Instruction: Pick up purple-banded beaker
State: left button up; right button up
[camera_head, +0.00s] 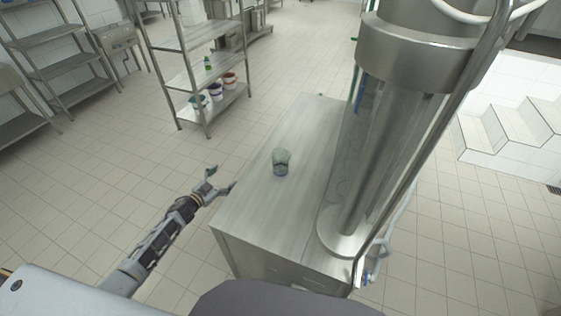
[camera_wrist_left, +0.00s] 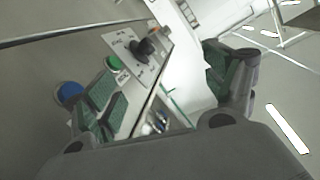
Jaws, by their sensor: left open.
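A small clear, greenish-grey beaker (camera_head: 281,162) stands upright on the metal cabinet top (camera_head: 251,206) in the head view. Its lower part looks darker, but a purple band is too small to make out. My left gripper (camera_head: 221,179) is open and empty, left of the cabinet's left edge and apart from the beaker. In the left wrist view its two green-padded fingers (camera_wrist_left: 165,90) are spread with nothing held between them. The beaker cannot be made out in the left wrist view. My right gripper is not in view.
A tall clear-and-metal cylinder machine (camera_head: 378,135) stands on the cabinet's right side. A shelf rack (camera_head: 190,75) with several small buckets stands behind to the left. White steps (camera_head: 510,120) are at the right. The cabinet top around the beaker is clear.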

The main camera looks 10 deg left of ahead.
aim_at(281, 162)
pick_arm(q)
jog(key=w+d+r+m+h, duration=0.1)
jog(key=d+r+m+h, duration=0.25)
jog(key=r, duration=0.85)
jog(key=s+d+r+g+h, duration=0.1)
jog(key=d+h, duration=0.1)
jog(key=s+d+r+g+h, duration=0.1)
jog(key=s+d+g, duration=0.1)
jog(key=d, duration=0.1)
jog(key=s+d+r+g+h, duration=0.1)
jog(key=d+g+h, duration=0.1)
jog(key=d, duration=0.1)
jog(key=shift+s+d+h, duration=0.15)
jog(key=shift+s+h, duration=0.2)
jog(key=shift+s+d+g, duration=0.25)
jog(key=shift+s+g, duration=0.05)
jog(key=shift+d, duration=0.1)
jog(key=shift+w+d, duration=0.2)
jog(key=b+x, duration=0.2)
jog(key=x, duration=0.5)
jog(key=shift+r, duration=0.1)
jog(key=shift+w+d, duration=0.2)
jog(key=shift+d, duration=0.2)
